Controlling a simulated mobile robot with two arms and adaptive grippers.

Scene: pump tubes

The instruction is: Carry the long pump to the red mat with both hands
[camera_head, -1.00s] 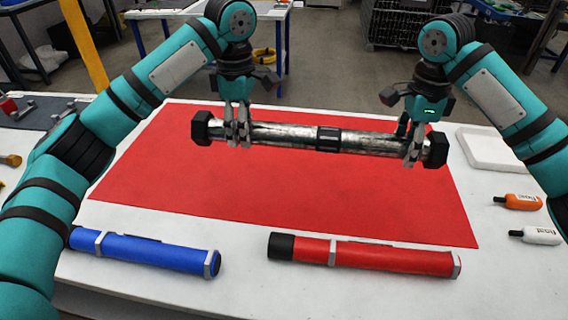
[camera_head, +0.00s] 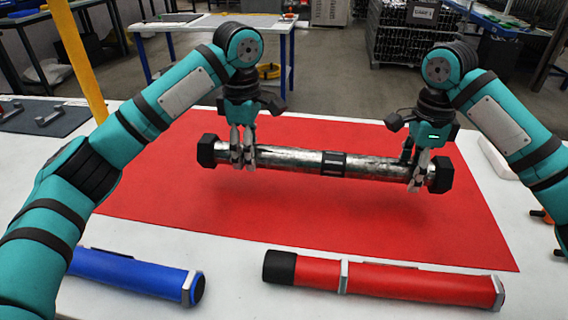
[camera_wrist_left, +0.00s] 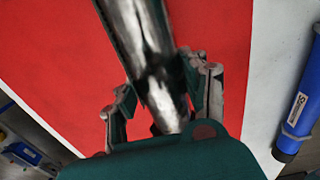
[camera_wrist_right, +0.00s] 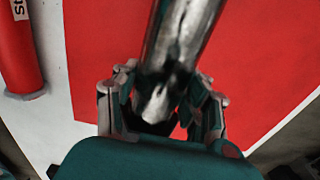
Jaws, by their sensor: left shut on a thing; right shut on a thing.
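The long pump (camera_head: 290,160) is a silver metal tube with black hexagonal ends and a dark band near its middle. It is held roughly level above the red mat (camera_head: 270,235), with a shadow on the mat beneath it. My left gripper (camera_head: 243,160) is shut on the pump near its left end. My right gripper (camera_head: 419,178) is shut on it near its right end. The tube also shows between the fingers in the left wrist view (camera_wrist_left: 150,60) and the right wrist view (camera_wrist_right: 180,45). The underside of the pump is hidden.
A blue tube (camera_head: 135,277) and a red tube with a black end (camera_head: 410,283) lie on the white table in front of the mat. A white tray (camera_head: 497,160) stands at the right, partly behind my right arm. A dark mat (camera_head: 45,118) lies at the far left. The red mat is clear.

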